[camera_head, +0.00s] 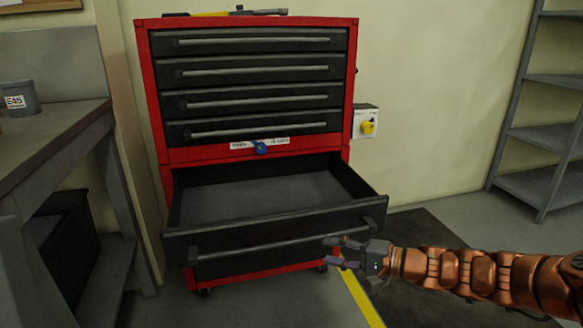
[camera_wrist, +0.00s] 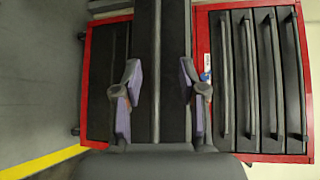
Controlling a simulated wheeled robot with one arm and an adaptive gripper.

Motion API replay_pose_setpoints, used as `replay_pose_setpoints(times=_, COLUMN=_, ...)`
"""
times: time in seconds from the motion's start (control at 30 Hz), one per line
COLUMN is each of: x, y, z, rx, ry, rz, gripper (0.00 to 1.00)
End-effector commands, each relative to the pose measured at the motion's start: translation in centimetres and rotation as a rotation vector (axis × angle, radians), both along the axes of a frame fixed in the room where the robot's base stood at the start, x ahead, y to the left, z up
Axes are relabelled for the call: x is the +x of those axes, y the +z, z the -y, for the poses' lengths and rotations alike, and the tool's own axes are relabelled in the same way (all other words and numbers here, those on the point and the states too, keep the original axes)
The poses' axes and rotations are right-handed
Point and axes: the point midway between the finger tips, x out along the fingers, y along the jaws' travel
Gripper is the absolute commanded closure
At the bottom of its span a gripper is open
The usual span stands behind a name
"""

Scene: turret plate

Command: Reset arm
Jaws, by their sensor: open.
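My gripper (camera_head: 336,252) is open and empty at the right end of the open drawer's front, close to its long handle (camera_head: 285,246). I cannot tell whether it touches the handle. The open drawer (camera_head: 270,228) belongs to a red and black tool cabinet (camera_head: 354,85); its inside looks empty. In the wrist view my gripper (camera_wrist: 160,95) has its fingers spread on both sides of the drawer front (camera_wrist: 174,50), with the handle (camera_wrist: 156,80) between them. My copper-coloured arm reaches in from the right.
A workbench (camera_head: 50,140) with a grey cup (camera_head: 20,98) marked E45 stands at the left. A grey shelf rack (camera_head: 550,130) stands at the right. A yellow-knobbed box (camera_head: 366,123) is beside the cabinet. Floor between cabinet and rack is free.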

Motion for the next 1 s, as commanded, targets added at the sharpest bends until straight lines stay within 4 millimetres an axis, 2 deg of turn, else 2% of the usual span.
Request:
replay_pose_setpoints(times=0.03, x=-0.8, y=2.2, z=-1.1, rx=-0.022, ry=0.036, rz=0.005, gripper=0.59)
replay_pose_setpoints(times=0.2, x=-5.0, y=7.3, z=-5.2, rx=-0.130, ry=0.200, rz=0.011, gripper=0.59)
replay_pose_setpoints(times=0.3, x=-7.7, y=9.7, z=-7.1, rx=-0.207, ry=0.291, rz=0.007, gripper=0.59)
replay_pose_setpoints(times=0.5, x=-13.3, y=13.7, z=-9.4, rx=-0.370, ry=0.456, rz=-0.020, gripper=0.59)
replay_pose_setpoints(times=0.73, x=-19.5, y=17.5, z=-9.7, rx=-0.577, ry=0.603, rz=-0.073, gripper=0.59)
replay_pose_setpoints(times=1.0, x=-25.5, y=22.0, z=-6.9, rx=-0.843, ry=0.702, rz=-0.163, gripper=0.59)
